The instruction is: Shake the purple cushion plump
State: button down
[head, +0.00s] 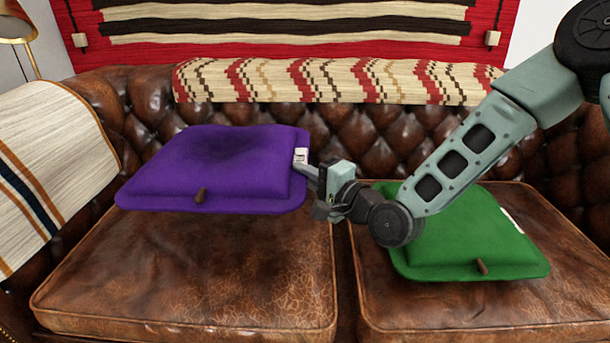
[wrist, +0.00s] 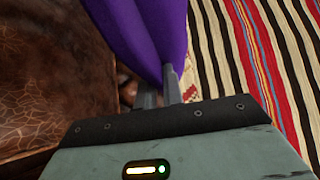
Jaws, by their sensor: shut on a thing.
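The purple cushion (head: 215,168) is held roughly level above the left seat of the brown leather sofa. It has a white tag on its right edge and a small brown toggle at its front. My gripper (head: 307,172) is shut on the cushion's right edge, by the tag. In the wrist view the two fingers (wrist: 160,92) pinch the purple cushion (wrist: 140,35) between them. The cushion's underside is hidden in the head view.
A green cushion (head: 455,232) lies on the right seat, partly behind my arm. A striped throw (head: 340,82) covers the sofa's back and another (head: 50,165) covers the left armrest. The left seat (head: 190,270) is bare. A brass lamp (head: 15,25) stands at upper left.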

notch_tip(320, 180, up, 6)
jog(key=p, duration=0.4)
notch_tip(320, 180, down, 8)
jog(key=r+b, duration=0.1)
jog(key=b, duration=0.4)
notch_tip(320, 180, up, 7)
jog(key=p, duration=0.6)
notch_tip(320, 180, down, 8)
jog(key=r+b, duration=0.1)
jog(key=b, duration=0.4)
notch_tip(320, 180, up, 7)
jog(key=p, duration=0.6)
jog(key=shift+p, duration=0.3)
notch_tip(320, 180, down, 7)
jog(key=b, duration=0.5)
jog(key=shift+f, duration=0.15)
